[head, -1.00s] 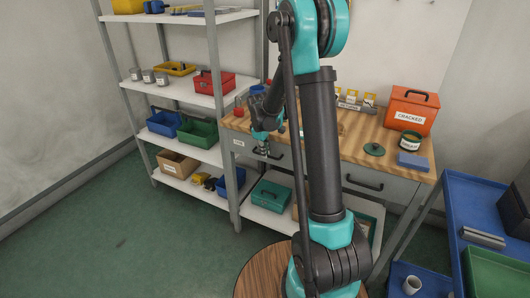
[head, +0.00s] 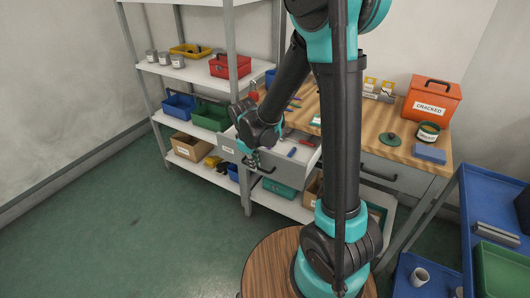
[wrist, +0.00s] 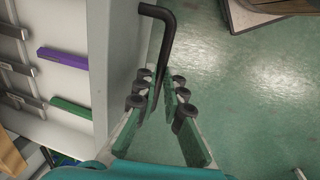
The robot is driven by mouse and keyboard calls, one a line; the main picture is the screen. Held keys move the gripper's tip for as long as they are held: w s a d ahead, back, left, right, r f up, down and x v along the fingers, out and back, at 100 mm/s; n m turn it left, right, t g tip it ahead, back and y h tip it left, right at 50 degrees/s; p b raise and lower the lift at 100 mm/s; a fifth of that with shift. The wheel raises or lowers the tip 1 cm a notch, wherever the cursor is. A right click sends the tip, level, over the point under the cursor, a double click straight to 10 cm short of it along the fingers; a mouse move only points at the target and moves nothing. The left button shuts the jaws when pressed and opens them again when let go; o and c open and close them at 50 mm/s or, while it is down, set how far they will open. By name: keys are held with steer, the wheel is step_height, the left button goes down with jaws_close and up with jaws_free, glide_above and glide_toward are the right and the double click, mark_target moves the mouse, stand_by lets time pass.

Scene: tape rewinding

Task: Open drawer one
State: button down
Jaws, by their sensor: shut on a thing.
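Drawer one, the grey left drawer (head: 284,180) of the workbench, stands pulled out in the head view, with a small blue item (head: 292,152) and a red item inside. The wrist view shows its pale front panel (wrist: 122,60), with a purple bar (wrist: 62,57) and a green bar (wrist: 70,108) inside. My gripper (head: 253,160) is at the drawer's front, shut on the black bar handle (wrist: 163,20). In the wrist view, my green-padded fingers (wrist: 168,97) are either side of the handle's lower part. My arm hides part of the drawer.
A second drawer with a handle (head: 379,174) is shut on the right. Shelving (head: 205,90) stands left, a blue cart (head: 490,190) right. Green floor (head: 150,225) is clear in front.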

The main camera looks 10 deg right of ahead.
steer(key=s+a, duration=0.5)
steer(key=s, duration=0.2)
steer(key=shift+s+a, duration=0.35)
steer(key=shift+s, duration=0.05)
steer(key=c, duration=1.6)
jaws_free()
steer(key=shift+r, duration=0.1)
step_height(320, 180, up, 12)
steer(key=s+a, duration=0.1)
steer(key=s, duration=0.1)
steer(key=shift+a+f, duration=0.15)
steer(key=shift+f, duration=0.05)
